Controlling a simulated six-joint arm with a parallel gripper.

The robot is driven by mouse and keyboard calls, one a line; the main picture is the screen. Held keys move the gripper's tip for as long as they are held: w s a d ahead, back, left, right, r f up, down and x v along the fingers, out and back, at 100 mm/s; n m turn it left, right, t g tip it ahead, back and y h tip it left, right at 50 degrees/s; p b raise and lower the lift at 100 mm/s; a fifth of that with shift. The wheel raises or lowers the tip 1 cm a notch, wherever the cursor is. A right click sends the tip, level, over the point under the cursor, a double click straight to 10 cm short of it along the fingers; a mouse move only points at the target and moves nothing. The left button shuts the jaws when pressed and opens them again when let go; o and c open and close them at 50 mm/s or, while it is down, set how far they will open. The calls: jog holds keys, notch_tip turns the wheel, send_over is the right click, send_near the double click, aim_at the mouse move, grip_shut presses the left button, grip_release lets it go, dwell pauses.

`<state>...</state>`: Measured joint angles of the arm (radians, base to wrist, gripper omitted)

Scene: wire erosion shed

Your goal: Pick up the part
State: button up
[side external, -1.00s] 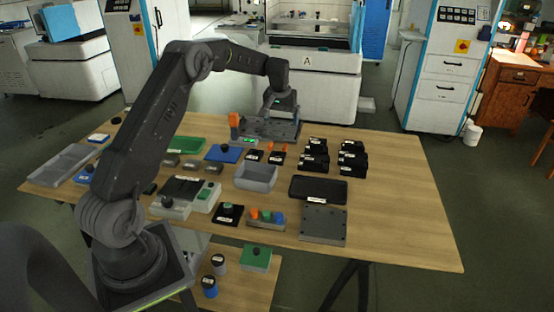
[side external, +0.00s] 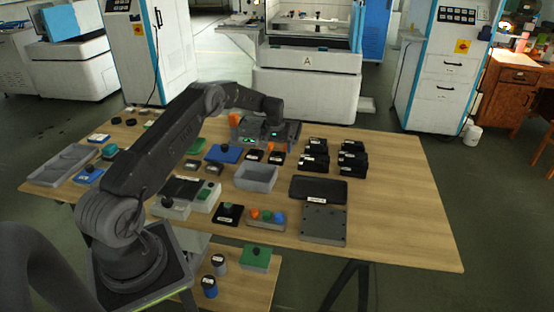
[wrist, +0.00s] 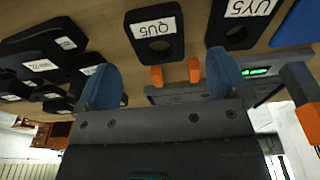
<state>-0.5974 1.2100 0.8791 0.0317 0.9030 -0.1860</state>
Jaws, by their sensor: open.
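My gripper (wrist: 161,80) is open, with its two blue fingertips apart. In the side view, my gripper (side external: 272,130) is low over the grey fixture at the far edge of the table and partly hides it. Two orange pegs show between the fingertips in the wrist view, a left one (wrist: 157,76) and a right one (wrist: 194,70). Beyond them lie a black holed part labelled QU5 (wrist: 143,46) and another labelled UY5 (wrist: 222,37). No part is seen held. I cannot tell which piece is the part meant.
A grey device with a green display (wrist: 275,82) sits close by the right finger. Several black blocks (side external: 352,163) stand to the right. A grey bin (side external: 256,180), a black tray (side external: 318,190) and a drilled plate (side external: 323,224) lie nearer. The table's right side is bare.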

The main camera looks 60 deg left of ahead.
aim_at(277, 154)
jog(key=f, duration=0.4)
jog(key=shift+w+a+f, duration=0.1)
jog(key=shift+w+f, duration=0.1)
jog(key=shift+w, duration=0.05)
jog(key=shift+r, duration=0.1)
jog(key=c, duration=1.3)
